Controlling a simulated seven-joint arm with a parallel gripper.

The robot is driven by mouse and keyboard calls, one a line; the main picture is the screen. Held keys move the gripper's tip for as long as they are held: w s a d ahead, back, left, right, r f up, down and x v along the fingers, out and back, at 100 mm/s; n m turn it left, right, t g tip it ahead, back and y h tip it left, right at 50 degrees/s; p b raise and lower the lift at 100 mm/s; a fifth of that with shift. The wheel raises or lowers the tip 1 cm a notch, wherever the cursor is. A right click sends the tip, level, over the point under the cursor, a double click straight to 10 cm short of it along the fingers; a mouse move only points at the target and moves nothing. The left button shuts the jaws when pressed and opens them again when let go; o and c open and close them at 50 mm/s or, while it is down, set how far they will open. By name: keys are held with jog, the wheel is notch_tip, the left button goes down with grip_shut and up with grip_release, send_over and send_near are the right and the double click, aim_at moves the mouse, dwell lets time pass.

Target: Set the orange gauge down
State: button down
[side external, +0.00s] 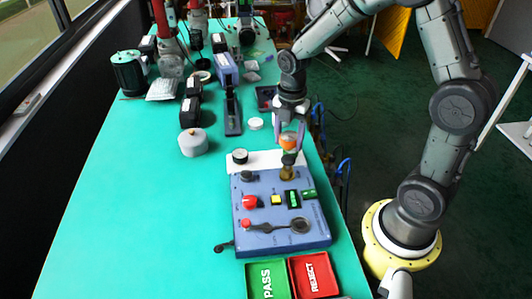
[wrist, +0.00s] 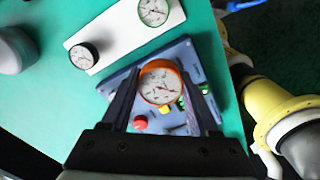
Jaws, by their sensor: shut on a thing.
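The orange gauge (wrist: 160,82) has an orange rim and a white dial. It sits between the two fingers of my gripper (wrist: 160,90) in the wrist view, dial facing the camera. In the side view my gripper (side external: 288,132) points down, shut on the orange gauge (side external: 289,141), over the back right of the blue valve panel (side external: 270,186). A brass fitting (side external: 287,172) shows below the gauge; I cannot tell whether they touch. A white plate (side external: 268,158) lies behind the panel. It carries a black-rimmed gauge (wrist: 82,56) and a green-rimmed gauge (wrist: 153,12).
The panel has a red knob (side external: 249,202) and a dark lever (side external: 268,227). A green PASS tray (side external: 268,280) and a red REJECT tray (side external: 315,275) stand in front. A grey lidded pot (side external: 193,142) is behind left. The left of the green table (side external: 130,220) is clear.

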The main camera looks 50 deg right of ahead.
jog(key=w+f, duration=0.2)
jog(key=w, duration=0.2)
send_over(266, 160)
notch_tip(266, 160, down, 5)
jog(key=shift+s+f, duration=0.1)
jog(key=shift+s, duration=0.05)
jog(key=shift+f, duration=1.7)
jog(key=shift+f, duration=0.2)
jog(key=shift+c, duration=0.7)
grip_release()
jog(key=shift+r, duration=0.15)
